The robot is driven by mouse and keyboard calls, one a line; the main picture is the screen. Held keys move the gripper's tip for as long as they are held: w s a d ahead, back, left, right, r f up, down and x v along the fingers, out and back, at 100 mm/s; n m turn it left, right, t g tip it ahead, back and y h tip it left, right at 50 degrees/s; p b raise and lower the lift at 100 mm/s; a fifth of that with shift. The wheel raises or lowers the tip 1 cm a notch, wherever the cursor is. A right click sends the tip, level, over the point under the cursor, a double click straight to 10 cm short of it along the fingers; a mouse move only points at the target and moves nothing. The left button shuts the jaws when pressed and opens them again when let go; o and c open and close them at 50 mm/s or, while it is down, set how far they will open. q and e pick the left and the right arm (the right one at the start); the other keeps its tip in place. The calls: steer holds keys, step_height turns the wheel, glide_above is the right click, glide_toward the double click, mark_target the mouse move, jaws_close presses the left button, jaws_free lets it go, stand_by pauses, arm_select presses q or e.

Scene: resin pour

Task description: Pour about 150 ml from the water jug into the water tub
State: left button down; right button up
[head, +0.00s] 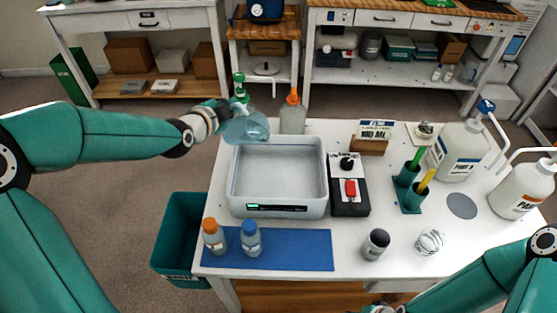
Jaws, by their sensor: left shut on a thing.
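The water jug (248,128) is a clear bluish vessel in the head view. My left gripper (226,115) is shut on it and holds it above the back left corner of the water tub. The jug looks tilted, but I cannot make out its water level or any stream. The water tub (322,183) is a wide pale basin with a green display on its front, standing on the white table. Its inside looks pale, and I cannot tell how much liquid is in it.
An orange-capped bottle (292,117) stands behind the tub and a green-topped bottle (240,88) behind the jug. A black switch box (349,199) is right of the tub. Two small bottles stand on a blue mat (300,250) in front. Large pump bottles (458,150) stand at right.

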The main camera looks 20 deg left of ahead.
mark_target(239, 107)
arm_select(q)
steer(key=shift+d+r+m+p, duration=0.3)
steer(key=shift+r+p, duration=0.1)
steer(key=shift+p, duration=0.45)
steer(key=shift+s+d+r+m+t+y+p, duration=0.1)
steer(key=shift+d+r+m+t+y+p, duration=0.2)
steer(key=shift+p, duration=0.6)
steer(key=shift+s+d+m+y+p, duration=0.15)
steer(key=shift+d+m+y+p, duration=0.3)
steer(key=shift+d+m, duration=0.15)
steer(key=shift+s+d+f+t+b, duration=0.1)
steer(key=shift+d+f+t+b, duration=0.2)
steer(key=shift+d+b, duration=0.1)
